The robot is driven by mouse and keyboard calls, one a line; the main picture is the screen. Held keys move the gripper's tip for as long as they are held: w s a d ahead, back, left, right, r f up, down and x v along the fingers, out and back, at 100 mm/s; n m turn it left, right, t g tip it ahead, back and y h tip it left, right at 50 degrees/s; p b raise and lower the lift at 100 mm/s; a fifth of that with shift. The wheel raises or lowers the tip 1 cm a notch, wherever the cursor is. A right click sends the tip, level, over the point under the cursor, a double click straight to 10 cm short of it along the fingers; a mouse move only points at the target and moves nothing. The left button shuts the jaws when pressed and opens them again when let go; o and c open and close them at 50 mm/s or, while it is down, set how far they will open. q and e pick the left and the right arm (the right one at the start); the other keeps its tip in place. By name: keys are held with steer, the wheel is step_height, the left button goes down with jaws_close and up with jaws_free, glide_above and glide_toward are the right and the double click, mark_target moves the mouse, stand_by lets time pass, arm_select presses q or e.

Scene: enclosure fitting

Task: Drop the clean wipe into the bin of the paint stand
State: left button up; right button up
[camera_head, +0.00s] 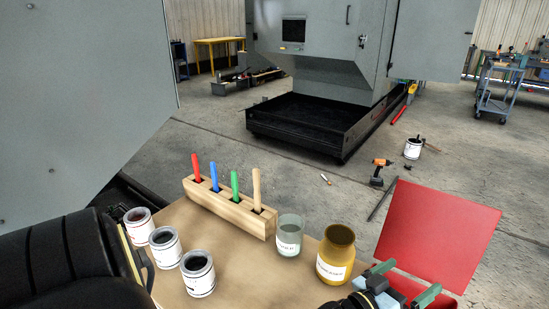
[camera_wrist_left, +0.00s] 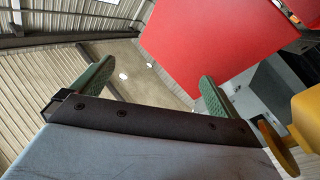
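The red bin's raised lid (camera_head: 438,235) stands at the right of the paint stand (camera_head: 225,245) in the head view. Part of the red bin shows below it, mostly behind my left gripper (camera_head: 405,281). The red panel also fills the upper right of the left wrist view (camera_wrist_left: 215,40). My left gripper's green fingers are spread, also in the left wrist view (camera_wrist_left: 157,72), with nothing visible between them. I cannot make out a clean wipe in either view. My right gripper is not in view.
A mustard jar (camera_head: 337,255) stands close left of the gripper, beside a pale glass cup (camera_head: 290,236). A wooden block (camera_head: 228,206) holds several coloured handles. Several paint cans (camera_head: 198,274) stand at the left. A grey enclosure (camera_head: 320,50) stands beyond on the floor.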

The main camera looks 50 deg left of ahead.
arm_select(q)
steer(key=p+v, duration=0.1)
steer(key=v, duration=1.2)
steer(key=shift+s, duration=0.25)
